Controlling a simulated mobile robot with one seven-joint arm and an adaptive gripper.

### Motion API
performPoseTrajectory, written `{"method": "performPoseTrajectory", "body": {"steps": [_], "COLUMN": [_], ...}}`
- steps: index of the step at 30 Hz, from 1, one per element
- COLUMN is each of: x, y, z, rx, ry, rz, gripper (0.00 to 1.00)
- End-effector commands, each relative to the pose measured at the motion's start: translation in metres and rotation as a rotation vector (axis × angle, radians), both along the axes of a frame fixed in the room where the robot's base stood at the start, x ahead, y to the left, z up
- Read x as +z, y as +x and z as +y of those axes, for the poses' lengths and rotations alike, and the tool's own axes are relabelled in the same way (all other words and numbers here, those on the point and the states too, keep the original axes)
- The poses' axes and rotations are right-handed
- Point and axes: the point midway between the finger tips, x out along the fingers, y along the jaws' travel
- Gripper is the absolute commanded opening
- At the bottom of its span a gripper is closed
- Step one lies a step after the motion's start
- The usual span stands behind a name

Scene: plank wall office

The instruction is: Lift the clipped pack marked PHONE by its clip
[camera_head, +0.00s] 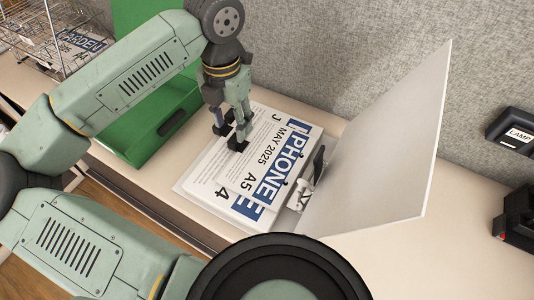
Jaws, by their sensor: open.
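The pack marked PHONE (263,172) lies flat on the pale desk, its blue title band along its right side. My gripper (230,137) is open and empty, pointing down over the upper left part of the pack, left of the clip. I cannot tell whether its fingertips touch the paper.
A large white panel (385,150) stands tilted just right of the clip. A green folder or box (150,125) stands left of the pack. A wire basket with papers (50,40) is at the far left. A black box labelled LAMP (516,132) is at the right.

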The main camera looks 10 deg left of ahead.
Motion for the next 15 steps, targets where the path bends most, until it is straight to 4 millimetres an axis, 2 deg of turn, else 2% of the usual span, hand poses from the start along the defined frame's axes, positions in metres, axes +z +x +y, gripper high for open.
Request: {"method": "performPoseTrajectory", "body": {"steps": [9,15], "x": [-0.041,-0.047], "y": [-0.001,0.0], "z": [-0.003,-0.003], "rx": [0.0,-0.001], "ry": [-0.003,0.0], "rz": [0.001,-0.001], "gripper": [0.43,0.43]}}
